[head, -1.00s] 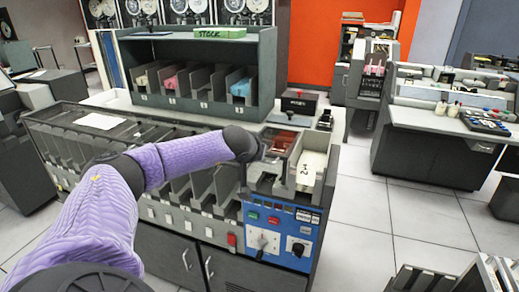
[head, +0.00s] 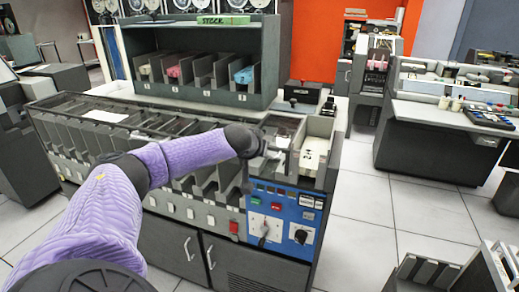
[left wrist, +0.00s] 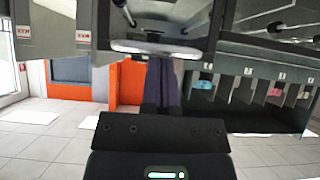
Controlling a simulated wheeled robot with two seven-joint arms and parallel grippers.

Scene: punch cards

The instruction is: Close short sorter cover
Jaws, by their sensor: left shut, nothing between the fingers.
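The sorter (head: 165,230) is a long grey machine with a row of open pockets and a blue control panel (head: 285,215) at its right end. The short cover is hard to make out in the head view; my left arm and gripper stand in front of that area. My left gripper (head: 275,153) is over the top right end of the sorter, beside the white-lined card channel (head: 314,150). In the left wrist view its dark fingers (left wrist: 160,70) are shut and empty. Their tips are close to a grey panel with a pale edge; I cannot tell if they touch. My right gripper is out of view.
A rack (head: 205,55) with several card slots and a green "STOCK" box (head: 223,20) stands behind the sorter. Another machine (head: 450,115) is to the right. Tiled floor (head: 375,230) is free between them. Grey trays (head: 470,270) are at the lower right.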

